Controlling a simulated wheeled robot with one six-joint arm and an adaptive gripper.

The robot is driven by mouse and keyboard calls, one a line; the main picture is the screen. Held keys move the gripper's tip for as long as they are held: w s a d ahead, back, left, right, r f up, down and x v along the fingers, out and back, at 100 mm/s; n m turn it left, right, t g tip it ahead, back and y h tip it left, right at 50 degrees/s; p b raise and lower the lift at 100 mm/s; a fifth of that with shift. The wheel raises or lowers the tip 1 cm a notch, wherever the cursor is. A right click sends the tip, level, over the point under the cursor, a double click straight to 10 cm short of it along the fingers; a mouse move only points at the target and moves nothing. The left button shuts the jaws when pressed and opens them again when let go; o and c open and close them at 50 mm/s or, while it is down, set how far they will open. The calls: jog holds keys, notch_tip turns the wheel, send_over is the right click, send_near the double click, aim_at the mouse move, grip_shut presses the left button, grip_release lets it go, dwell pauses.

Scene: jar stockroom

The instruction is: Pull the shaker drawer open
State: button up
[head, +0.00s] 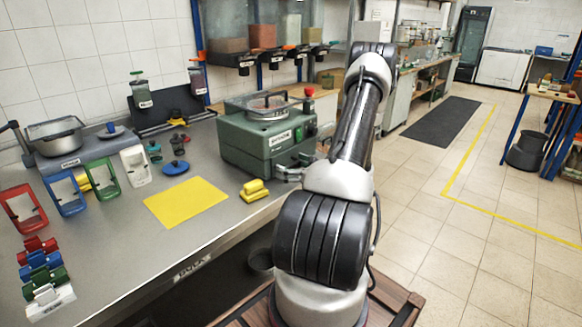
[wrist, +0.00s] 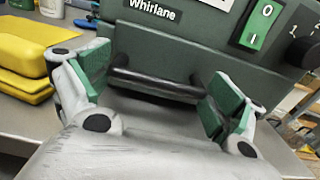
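The shaker (head: 262,135) is a dark green machine labelled "Whirlane" on the grey counter, with a clear-lidded pan on top. In the wrist view, its green front (wrist: 185,45) fills the upper middle. A black bar handle (wrist: 155,82) stands out low on that front. My gripper (wrist: 157,92) is open, its green-padded fingers near either end of the bar. The bar lies between the fingers; I cannot tell whether they touch it. No gap around a drawer shows. In the head view, part of my gripper (head: 288,173) shows low by the shaker; my arm hides the rest.
A green-and-white switch (wrist: 262,27) and black knob (wrist: 300,51) sit above the handle to the right.

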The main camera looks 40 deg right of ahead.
jog(key=c, duration=0.9)
jog(key=s, duration=0.9)
jog(key=s+d, duration=0.1)
jog(key=s, duration=0.4)
jog(key=shift+s, duration=0.15)
jog(key=o, duration=1.3)
jog(key=s, duration=1.2)
jog(key=shift+s+d, duration=0.25)
jog(key=shift+d, duration=0.15)
